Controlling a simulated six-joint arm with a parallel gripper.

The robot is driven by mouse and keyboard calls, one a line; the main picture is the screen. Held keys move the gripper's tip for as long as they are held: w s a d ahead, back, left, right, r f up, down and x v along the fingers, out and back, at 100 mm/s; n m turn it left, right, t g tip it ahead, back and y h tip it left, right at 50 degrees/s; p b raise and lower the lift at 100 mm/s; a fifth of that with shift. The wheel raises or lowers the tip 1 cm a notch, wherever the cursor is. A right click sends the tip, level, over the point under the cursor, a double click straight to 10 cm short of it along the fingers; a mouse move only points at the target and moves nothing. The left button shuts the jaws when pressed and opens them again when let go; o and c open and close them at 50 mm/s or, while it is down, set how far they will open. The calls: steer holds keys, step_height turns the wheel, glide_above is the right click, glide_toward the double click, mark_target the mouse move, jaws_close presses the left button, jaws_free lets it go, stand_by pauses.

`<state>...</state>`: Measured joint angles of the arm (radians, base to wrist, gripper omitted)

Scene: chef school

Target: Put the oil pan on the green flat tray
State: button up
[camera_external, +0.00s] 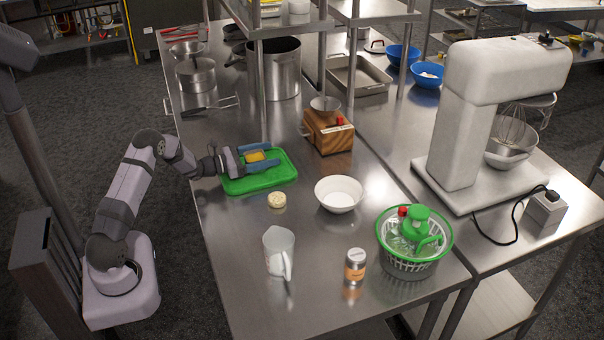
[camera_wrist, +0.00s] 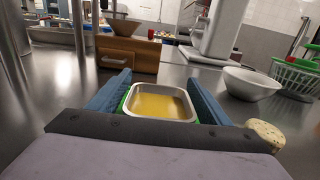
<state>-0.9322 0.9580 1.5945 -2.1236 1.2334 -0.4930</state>
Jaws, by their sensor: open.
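The oil pan (camera_wrist: 158,104) is a small rectangular metal pan with yellow oil in it. In the external view the pan (camera_external: 255,156) sits on the green flat tray (camera_external: 278,177), toward its back part. A little of the tray's green edge (camera_wrist: 125,101) shows around the pan in the wrist view. My gripper (camera_external: 257,158) is low over the tray, with its blue fingers on either side of the pan. In the wrist view the gripper (camera_wrist: 158,90) is open, and the pan lies between the fingers. Whether the fingers touch the pan is hard to tell.
A cheese-like round (camera_external: 277,200) and a white bowl (camera_external: 339,194) stand near the tray. A wooden block (camera_external: 328,135) is behind it, with a shelf post (camera_external: 262,90) close by. A jug (camera_external: 279,252), shaker (camera_external: 355,265) and salad spinner (camera_external: 414,245) stand in front.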

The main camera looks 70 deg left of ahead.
mark_target(245, 158)
steer(key=shift+s, duration=0.35)
steer(key=s+b, duration=0.2)
steer(key=s, duration=0.8)
steer(key=shift+s+b, duration=0.2)
steer(key=shift+b, duration=0.2)
steer(key=shift+s, duration=0.5)
steer(key=shift+r, duration=0.1)
